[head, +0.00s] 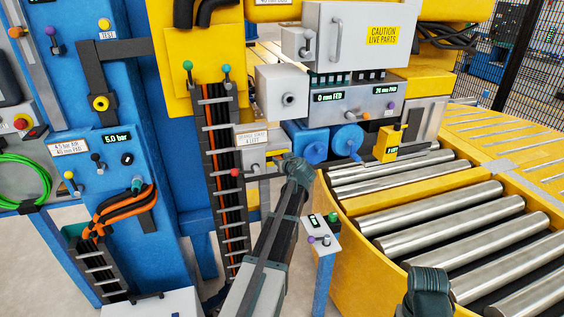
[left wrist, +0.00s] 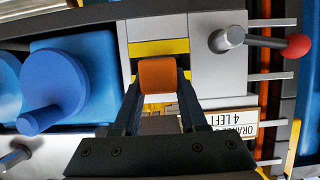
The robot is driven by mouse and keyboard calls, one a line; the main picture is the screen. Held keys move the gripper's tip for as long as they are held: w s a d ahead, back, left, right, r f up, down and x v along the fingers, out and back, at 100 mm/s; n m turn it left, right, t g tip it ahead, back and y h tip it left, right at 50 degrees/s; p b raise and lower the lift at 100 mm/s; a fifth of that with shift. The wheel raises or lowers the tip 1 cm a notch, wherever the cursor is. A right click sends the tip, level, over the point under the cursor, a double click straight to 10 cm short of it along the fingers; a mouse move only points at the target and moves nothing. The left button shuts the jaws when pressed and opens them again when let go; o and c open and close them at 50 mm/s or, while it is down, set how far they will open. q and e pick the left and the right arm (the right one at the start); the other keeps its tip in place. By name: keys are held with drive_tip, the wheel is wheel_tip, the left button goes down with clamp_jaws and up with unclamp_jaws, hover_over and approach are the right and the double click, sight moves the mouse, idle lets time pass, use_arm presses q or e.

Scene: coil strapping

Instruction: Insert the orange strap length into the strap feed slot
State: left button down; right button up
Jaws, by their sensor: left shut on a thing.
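My left gripper (head: 292,165) is in front of a grey box (head: 250,157) with yellow markings, under the strapping machine. In the left wrist view its fingers are shut on the orange strap length (left wrist: 158,75), whose short end shows between the tips. Two yellow bars (left wrist: 158,47) on grey metal lie just beyond it; I cannot tell whether the strap touches them. I cannot make out the strap feed slot for certain. The label (left wrist: 230,125) beside the strap reads "ORANGE" and "4 LEFT". A dark part of my right gripper (head: 430,290) shows at the bottom right; its fingers are hidden.
A red-knobbed lever (left wrist: 265,42) juts out near the left gripper. Blue round knobs (head: 347,139) and a yellow block (head: 388,144) are to the right. A dark cable ladder (head: 220,170) stands left, a small control post (head: 320,235) below, and a roller conveyor (head: 450,220) right.

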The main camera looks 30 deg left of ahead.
use_arm(q)
drive_tip(key=shift+w+a, duration=0.75)
drive_tip(key=shift+a, duration=0.15)
drive_tip(key=shift+c, duration=1.8)
unclamp_jaws()
